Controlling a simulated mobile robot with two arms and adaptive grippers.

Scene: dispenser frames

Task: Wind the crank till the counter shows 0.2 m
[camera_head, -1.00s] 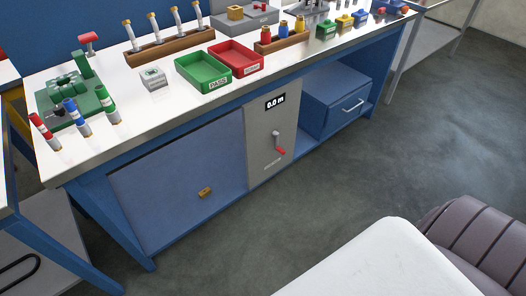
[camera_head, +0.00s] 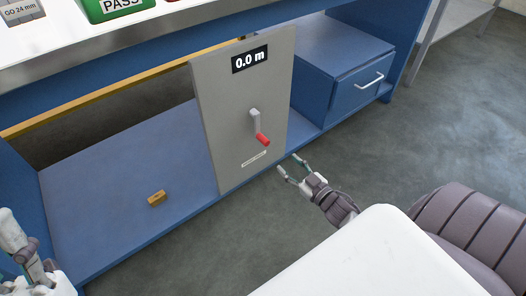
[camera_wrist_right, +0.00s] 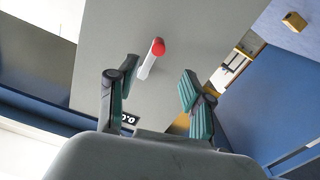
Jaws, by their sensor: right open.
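The crank sits on the front of a grey panel (camera_head: 215,110) and has a grey arm (camera_head: 255,118) with a red handle (camera_head: 263,140) at its lower end. The counter (camera_head: 250,60) above it reads 0.0 m. My right gripper (camera_head: 289,164) is open and empty, to the lower right of the crank and apart from it. In the right wrist view the red handle (camera_wrist_right: 158,46) shows beyond the gap between my open fingers (camera_wrist_right: 159,80). That view shows part of the counter (camera_wrist_right: 129,118).
A blue drawer unit (camera_head: 353,90) with a light handle stands right of the panel. A small yellow-brown block (camera_head: 156,198) lies on the blue lower shelf (camera_head: 110,160). A green PASS tray (camera_head: 120,8) is on the worktop above. The floor in front is clear.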

